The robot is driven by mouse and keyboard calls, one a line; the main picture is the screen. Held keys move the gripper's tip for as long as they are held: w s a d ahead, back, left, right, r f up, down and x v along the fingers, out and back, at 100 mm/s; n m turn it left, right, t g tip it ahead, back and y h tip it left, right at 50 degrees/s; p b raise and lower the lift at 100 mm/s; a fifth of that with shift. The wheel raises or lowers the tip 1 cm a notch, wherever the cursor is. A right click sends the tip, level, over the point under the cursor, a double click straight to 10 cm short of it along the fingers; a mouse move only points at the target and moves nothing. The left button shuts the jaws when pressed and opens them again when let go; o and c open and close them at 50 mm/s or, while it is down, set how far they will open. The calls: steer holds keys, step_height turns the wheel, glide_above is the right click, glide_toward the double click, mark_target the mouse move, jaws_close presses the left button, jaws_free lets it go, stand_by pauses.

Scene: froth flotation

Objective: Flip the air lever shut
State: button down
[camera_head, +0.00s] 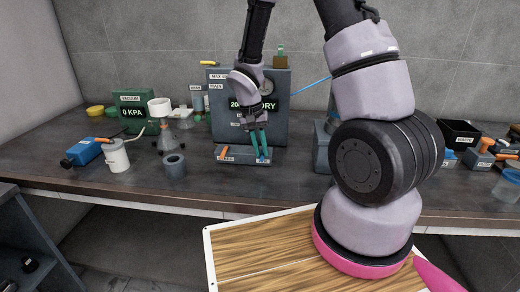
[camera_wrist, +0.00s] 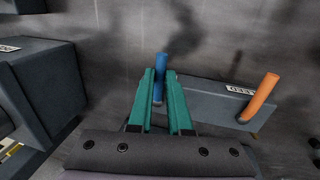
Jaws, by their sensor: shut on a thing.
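A low grey lever box (camera_head: 240,155) sits on the bench in front of the large grey machine; it also shows in the wrist view (camera_wrist: 215,103). My gripper (camera_head: 262,146) points down at the right end of the box and is shut on the blue lever.
The grey machine (camera_head: 226,110) with a lit display stands close behind the box. A grey block (camera_head: 322,147) stands to the right. Bare bench (camera_head: 215,190) lies in front.

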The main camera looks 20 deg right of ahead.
steer(key=c, duration=0.8)
jaws_free()
steer(key=shift+c, duration=0.2)
step_height(320, 180, up, 11)
steer(key=a, duration=0.2)
steer(key=shift+w+f, duration=0.2)
steer(key=shift+w, duration=0.2)
steer(key=s+d+r+t+y, duration=0.2)
steer(key=s+r, duration=0.6)
steer(key=r, duration=0.4)
steer(key=s+d+r+t+y, duration=0.2)
steer(key=s+d+r+t, duration=0.2)
steer(key=r, duration=0.8)
steer(key=s+t, duration=0.2)
steer(key=s, duration=0.2)
